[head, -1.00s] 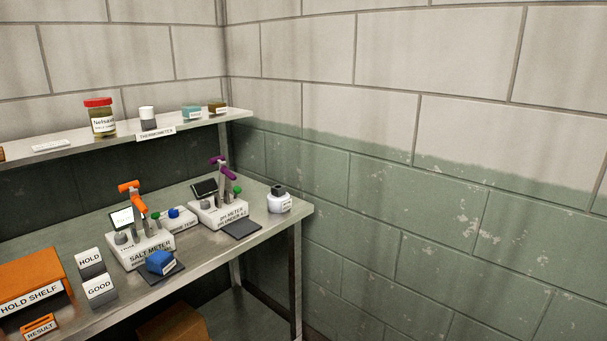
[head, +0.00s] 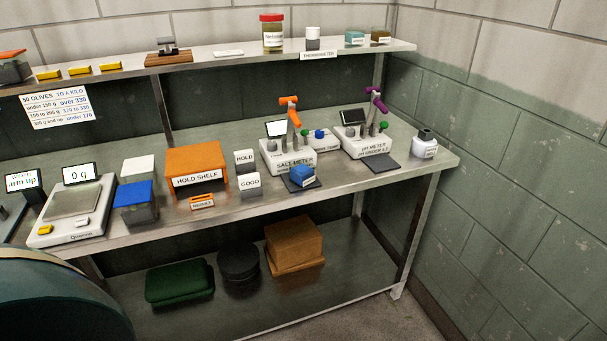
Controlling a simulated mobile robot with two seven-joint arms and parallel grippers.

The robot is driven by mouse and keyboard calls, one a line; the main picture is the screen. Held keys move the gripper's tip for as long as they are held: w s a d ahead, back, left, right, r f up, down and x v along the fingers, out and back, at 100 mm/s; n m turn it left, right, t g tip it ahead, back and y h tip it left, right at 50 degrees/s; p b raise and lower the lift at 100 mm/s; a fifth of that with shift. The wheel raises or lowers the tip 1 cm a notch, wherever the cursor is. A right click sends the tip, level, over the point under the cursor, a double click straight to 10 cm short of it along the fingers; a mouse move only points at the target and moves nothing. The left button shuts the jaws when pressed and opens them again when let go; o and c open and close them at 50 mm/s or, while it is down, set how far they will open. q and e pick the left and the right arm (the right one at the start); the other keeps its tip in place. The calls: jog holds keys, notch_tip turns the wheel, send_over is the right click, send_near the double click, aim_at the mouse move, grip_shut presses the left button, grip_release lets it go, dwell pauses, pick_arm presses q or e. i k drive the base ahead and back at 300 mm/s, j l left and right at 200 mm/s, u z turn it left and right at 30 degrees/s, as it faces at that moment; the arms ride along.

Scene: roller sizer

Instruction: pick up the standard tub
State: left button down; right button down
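No label that I can read says standard, so I cannot tell which tub it is. On the wall shelf, a small teal tub (head: 355,38) and a brown tub (head: 380,37) stand at the right end with labels too small to read. A small blue tub (head: 302,173) sits on a dark pad in front of the salt meter. A larger blue-lidded container (head: 135,203) stands beside the scale. Neither of my grippers is in view.
The steel bench holds a scale (head: 72,208), an orange hold shelf (head: 197,160), the salt meter (head: 286,158), the pH meter (head: 362,143) and a white bottle (head: 425,144). A large dark teal rounded shape (head: 55,300) blocks the lower left.

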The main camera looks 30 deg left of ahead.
aim_at(302, 174)
jog(key=i+l+u, duration=0.15)
jog(key=i, duration=0.25)
jog(key=i+l+u, duration=0.1)
jog(key=i, duration=0.3)
jog(key=i+l+u, duration=0.15)
jog(key=i, duration=0.25)
jog(key=l, duration=0.1)
